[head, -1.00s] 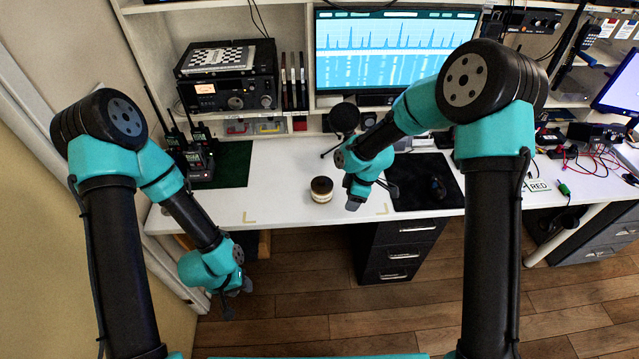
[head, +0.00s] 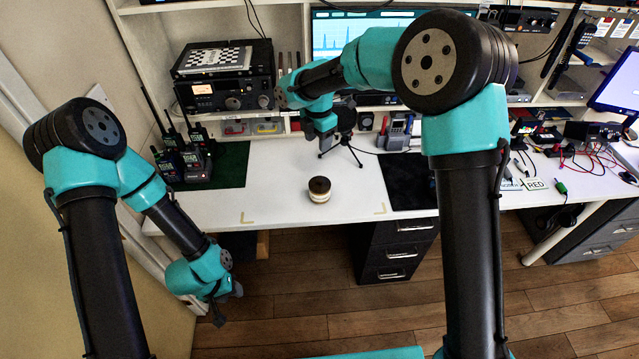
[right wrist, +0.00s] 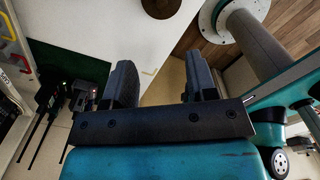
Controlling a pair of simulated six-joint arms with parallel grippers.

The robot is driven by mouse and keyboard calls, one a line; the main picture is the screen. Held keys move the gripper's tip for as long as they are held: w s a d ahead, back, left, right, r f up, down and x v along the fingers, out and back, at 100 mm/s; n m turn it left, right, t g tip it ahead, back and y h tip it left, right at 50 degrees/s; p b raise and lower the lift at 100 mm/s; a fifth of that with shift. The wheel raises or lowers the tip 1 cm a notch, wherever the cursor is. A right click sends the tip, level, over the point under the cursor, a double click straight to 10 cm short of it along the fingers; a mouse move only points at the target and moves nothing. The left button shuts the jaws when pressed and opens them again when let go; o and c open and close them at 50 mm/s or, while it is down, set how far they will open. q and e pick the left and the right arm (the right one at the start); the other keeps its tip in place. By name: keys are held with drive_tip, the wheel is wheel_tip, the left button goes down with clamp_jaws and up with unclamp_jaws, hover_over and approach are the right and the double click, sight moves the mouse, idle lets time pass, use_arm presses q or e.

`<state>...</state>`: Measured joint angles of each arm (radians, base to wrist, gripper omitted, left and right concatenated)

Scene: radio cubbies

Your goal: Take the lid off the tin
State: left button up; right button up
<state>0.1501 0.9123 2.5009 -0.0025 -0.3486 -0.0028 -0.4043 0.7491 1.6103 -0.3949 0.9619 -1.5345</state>
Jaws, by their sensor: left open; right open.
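A small round tin (head: 318,197) with a pale body and a dark brown lid (head: 319,184) stands upright on the white desk, near its front edge. The lid sits on the tin. In the right wrist view the dark lid (right wrist: 160,6) shows at the top edge, partly cut off. My right gripper (head: 319,132) hangs above the desk, behind the tin and apart from it; its open, empty fingers also show in the right wrist view (right wrist: 160,78). My left gripper (head: 228,303) is open and empty, low in front of the desk's front left edge.
A small tripod (head: 341,148) stands behind the tin, close to my right gripper. A black mat (head: 408,180) lies to the right. The desk around the tin is clear.

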hover_over(320, 180)
drive_tip(key=f, duration=1.1)
drive_tip(key=shift+a+f, duration=0.1)
drive_tip(key=shift+a, duration=0.1)
drive_tip(key=shift+d+f, duration=0.15)
drive_tip(key=shift+f, duration=2.45)
clamp_jaws()
drive_tip(key=shift+r, duration=0.1)
